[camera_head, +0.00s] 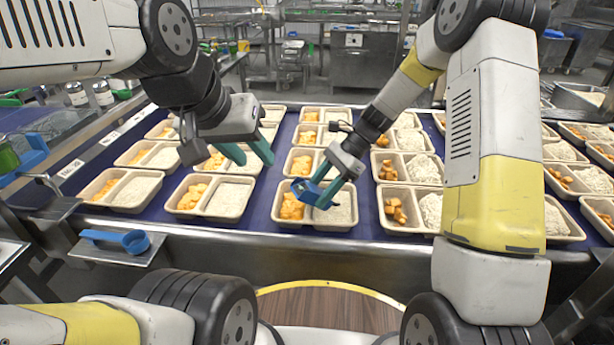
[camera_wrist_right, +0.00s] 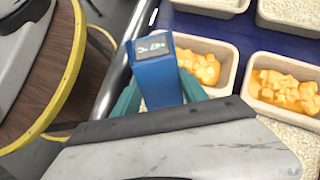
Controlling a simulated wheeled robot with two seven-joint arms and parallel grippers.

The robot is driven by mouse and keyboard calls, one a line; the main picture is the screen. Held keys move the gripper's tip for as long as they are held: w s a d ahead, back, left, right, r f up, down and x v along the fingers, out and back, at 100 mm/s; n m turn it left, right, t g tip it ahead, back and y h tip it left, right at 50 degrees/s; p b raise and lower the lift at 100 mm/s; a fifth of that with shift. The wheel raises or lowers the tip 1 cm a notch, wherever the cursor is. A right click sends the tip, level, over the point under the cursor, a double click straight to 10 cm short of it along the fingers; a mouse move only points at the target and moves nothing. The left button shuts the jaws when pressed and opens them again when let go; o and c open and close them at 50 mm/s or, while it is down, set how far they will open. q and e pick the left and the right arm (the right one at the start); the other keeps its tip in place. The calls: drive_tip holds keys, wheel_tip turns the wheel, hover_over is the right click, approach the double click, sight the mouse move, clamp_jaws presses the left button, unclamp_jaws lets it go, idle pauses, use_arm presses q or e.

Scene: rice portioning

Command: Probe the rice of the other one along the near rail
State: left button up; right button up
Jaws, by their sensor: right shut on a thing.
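My right gripper (camera_head: 325,192) is shut on a blue probe thermometer (camera_head: 308,191). In the right wrist view the blue body with its small display (camera_wrist_right: 157,68) sits between the teal fingers (camera_wrist_right: 160,95); the probe's tip is hidden. They are over the near-row middle tray (camera_head: 318,224), which has orange cubes on the left and flat rice (camera_head: 340,208) on the right. Whether the tip touches rice I cannot tell. Other near-rail trays are a flat-rice one (camera_head: 210,212) to its left and a heaped-rice one (camera_head: 402,228) to its right. My left gripper (camera_head: 247,153) is open and empty above the trays.
The metal near rail (camera_head: 300,241) borders the blue belt (camera_head: 262,205). A blue scoop (camera_head: 135,241) lies on a metal shelf at the left front. Further tray rows stand behind, and more trays with heaped rice (camera_head: 556,222) are at the right.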

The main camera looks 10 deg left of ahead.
drive_tip(key=shift+r, duration=4.3)
